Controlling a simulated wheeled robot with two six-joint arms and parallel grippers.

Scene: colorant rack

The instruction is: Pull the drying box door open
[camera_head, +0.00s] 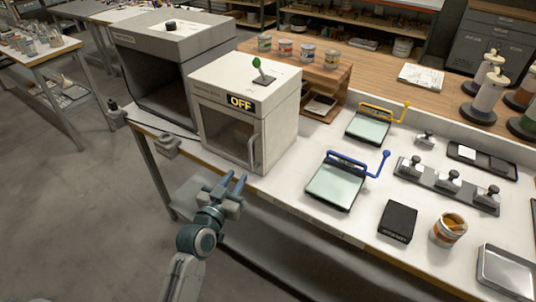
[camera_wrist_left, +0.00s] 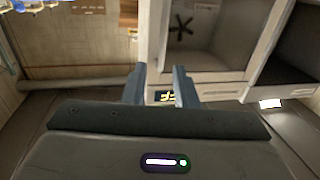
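The upright metal handle (camera_head: 254,152) is at the door's right edge. My left gripper (camera_head: 232,184) is open and empty, below and in front of the handle, apart from it. In the left wrist view its two fingers (camera_wrist_left: 159,88) stand apart, with the box's window (camera_wrist_left: 205,30) beyond them. My right gripper is in neither view.
A larger grey open-fronted box (camera_head: 165,75) stands left of the drying box. A blue-handled glass plate (camera_head: 335,185) lies to its right, near the worktop's front edge. A grey clamp-like fitting (camera_head: 167,145) is on the front edge. The floor in front is clear.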

